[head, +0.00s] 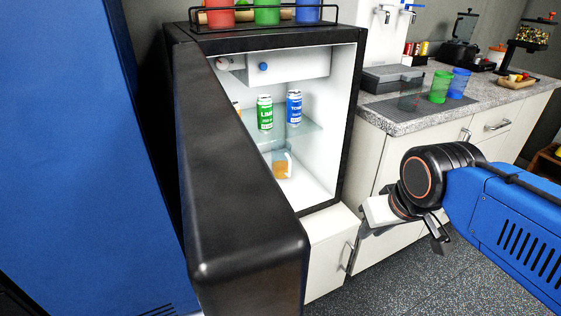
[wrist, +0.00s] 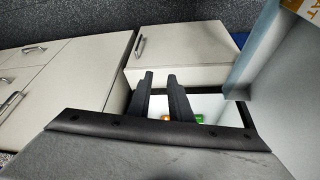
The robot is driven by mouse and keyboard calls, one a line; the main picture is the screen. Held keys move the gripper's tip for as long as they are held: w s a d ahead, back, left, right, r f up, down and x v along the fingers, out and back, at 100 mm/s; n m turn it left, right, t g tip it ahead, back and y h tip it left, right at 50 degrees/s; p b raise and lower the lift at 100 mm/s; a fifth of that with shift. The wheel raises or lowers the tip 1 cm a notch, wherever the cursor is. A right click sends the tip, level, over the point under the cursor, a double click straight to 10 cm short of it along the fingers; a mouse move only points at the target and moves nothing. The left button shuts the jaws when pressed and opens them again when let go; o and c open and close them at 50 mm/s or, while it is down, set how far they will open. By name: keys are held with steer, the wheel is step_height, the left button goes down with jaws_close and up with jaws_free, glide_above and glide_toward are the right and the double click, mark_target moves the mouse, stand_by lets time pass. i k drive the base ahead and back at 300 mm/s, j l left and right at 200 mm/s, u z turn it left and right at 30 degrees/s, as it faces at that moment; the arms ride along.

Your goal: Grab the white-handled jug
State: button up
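The jug (head: 281,170) stands low inside the open mini fridge in the head view. It is clear, with amber liquid in its lower part and a white handle (head: 290,160) on its right side. My gripper (wrist: 161,75) shows in the wrist view as two dark fingers with a gap between them, open and empty. In the head view the end of my arm is outside the fridge, to the right of and lower than the jug, in front of the white cabinets. I cannot make out the jug in the wrist view.
The black fridge door (head: 235,165) stands open towards me, left of the opening. A green can (head: 265,112) and a blue can (head: 294,107) stand on the glass shelf (head: 305,132) above the jug. A counter (head: 400,124) with dispensers and cups is at right.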

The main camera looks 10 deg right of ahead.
mark_target(283, 163)
steer(key=l+u, duration=0.5)
steer(key=l, duration=0.65)
steer(key=l+u, duration=0.4)
steer(key=k+l+u, duration=0.1)
steer(key=l+u, duration=0.25)
steer(key=l, duration=0.15)
steer(key=k+l+u, duration=0.1)
steer(key=l+u, duration=0.3)
steer(key=k+l, duration=0.05)
